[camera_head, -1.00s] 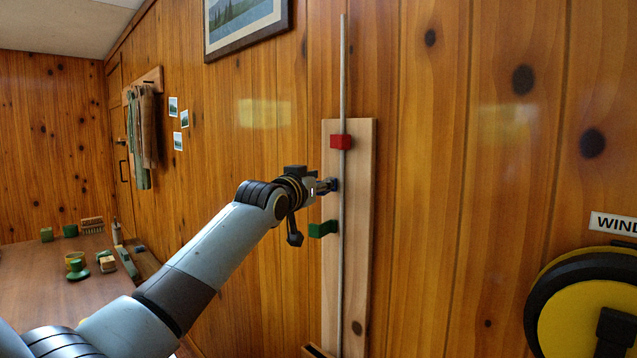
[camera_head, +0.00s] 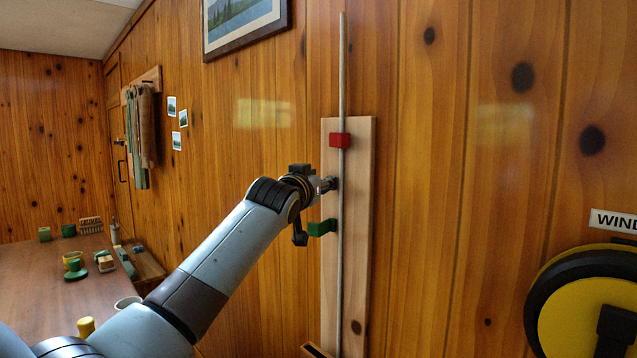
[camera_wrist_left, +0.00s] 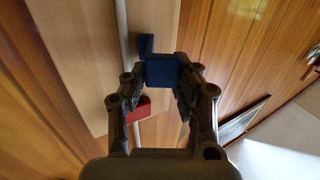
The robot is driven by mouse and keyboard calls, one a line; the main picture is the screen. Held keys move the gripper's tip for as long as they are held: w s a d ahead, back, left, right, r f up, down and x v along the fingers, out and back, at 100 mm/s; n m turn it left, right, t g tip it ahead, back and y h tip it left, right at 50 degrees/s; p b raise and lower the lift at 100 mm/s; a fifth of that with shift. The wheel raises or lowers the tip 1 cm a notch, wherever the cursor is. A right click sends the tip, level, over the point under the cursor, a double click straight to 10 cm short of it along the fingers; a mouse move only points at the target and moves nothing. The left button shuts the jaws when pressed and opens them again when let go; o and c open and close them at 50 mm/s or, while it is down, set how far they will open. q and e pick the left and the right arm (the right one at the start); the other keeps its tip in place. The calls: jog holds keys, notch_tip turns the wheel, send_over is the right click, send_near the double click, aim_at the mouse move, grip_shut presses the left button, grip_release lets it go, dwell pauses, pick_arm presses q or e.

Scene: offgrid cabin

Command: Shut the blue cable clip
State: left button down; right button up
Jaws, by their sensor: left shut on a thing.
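The blue cable clip (camera_wrist_left: 162,70) is on the pale wooden board (camera_head: 358,240). In the left wrist view its flap-like block is between my left fingertips (camera_wrist_left: 163,78), and a smaller blue part shows beside the grey cable (camera_wrist_left: 122,30). The blue does not appear to cross the cable there. In the head view my left gripper (camera_head: 330,184) is at the board and hides most of the clip. My left gripper is shut on the blue clip. My right gripper is not in view.
A red clip (camera_head: 339,140) lies across the cable above, and a green clip (camera_head: 321,228) sticks out to the left below. A yellow and black reel (camera_head: 585,310) is at the right. A table (camera_head: 50,270) with small items stands at the left.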

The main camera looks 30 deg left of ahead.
aim_at(336, 184)
pick_arm(q)
jog(key=shift+r+y, duration=0.1)
jog(key=shift+y, duration=0.2)
jog(key=shift+d+n, duration=0.1)
jog(key=shift+n, duration=0.2)
jog(key=shift+d+n+g+y+b, duration=0.3)
jog(key=shift+n+y+b, duration=0.2)
jog(key=shift+y+b, duration=0.65)
jog(key=d+n+g+y+b, duration=0.1)
jog(key=n+g+y+b, duration=0.1)
jog(key=b, duration=0.3)
jog(key=d+n+g+y+b, duration=0.1)
jog(key=n+g+y+b, duration=0.1)
jog(key=b, duration=0.4)
jog(key=d+n+g+y+b, duration=0.1)
jog(key=n+y+b, duration=0.1)
jog(key=y+b, duration=0.2)
jog(key=shift+w+f+n+g+b, duration=0.35)
jog(key=shift+f+n+g+b, duration=0.05)
jog(key=shift+b, duration=0.6)
jog(key=shift+d+r+n+g+y+b, duration=0.15)
jog(key=shift+r+n+g+y+b, duration=0.05)
jog(key=shift+n+g+y+b, duration=0.55)
